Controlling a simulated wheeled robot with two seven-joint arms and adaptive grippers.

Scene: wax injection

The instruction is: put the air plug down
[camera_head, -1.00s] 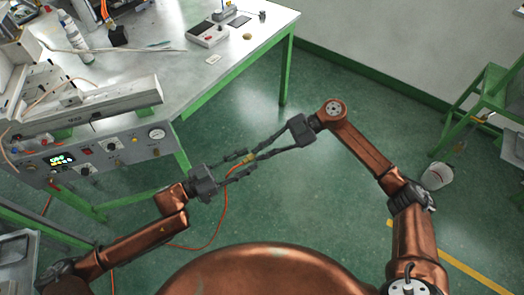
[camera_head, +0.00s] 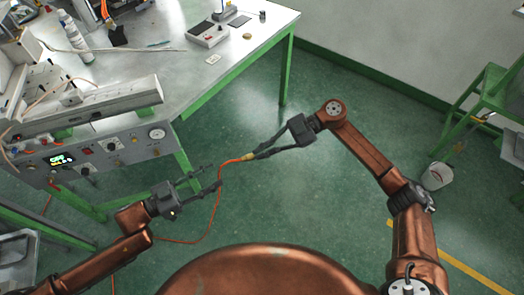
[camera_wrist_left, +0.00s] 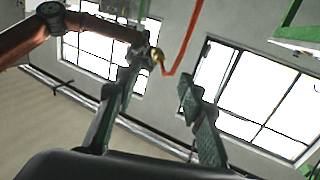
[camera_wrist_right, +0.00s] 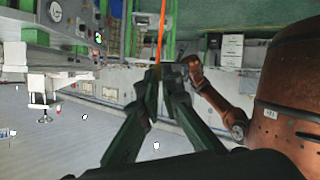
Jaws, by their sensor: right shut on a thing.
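The air plug (camera_head: 250,157) is a small brass-coloured fitting on the end of an orange hose (camera_head: 221,190). My right gripper (camera_head: 256,155) is shut on the air plug and holds it in the air over the floor. In the left wrist view the plug (camera_wrist_left: 157,56) shows at the tips of the right gripper, with the hose hanging from it. My left gripper (camera_head: 213,178) is open and empty, to the left of the plug and apart from it. In the right wrist view the right fingertips (camera_wrist_right: 163,72) meet at the hose end; the plug is mostly hidden there.
A white worktable (camera_head: 150,60) with green legs stands at the upper left. The wax machine's control panel (camera_head: 90,155) with gauge and knobs is at the left. Green floor between is clear.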

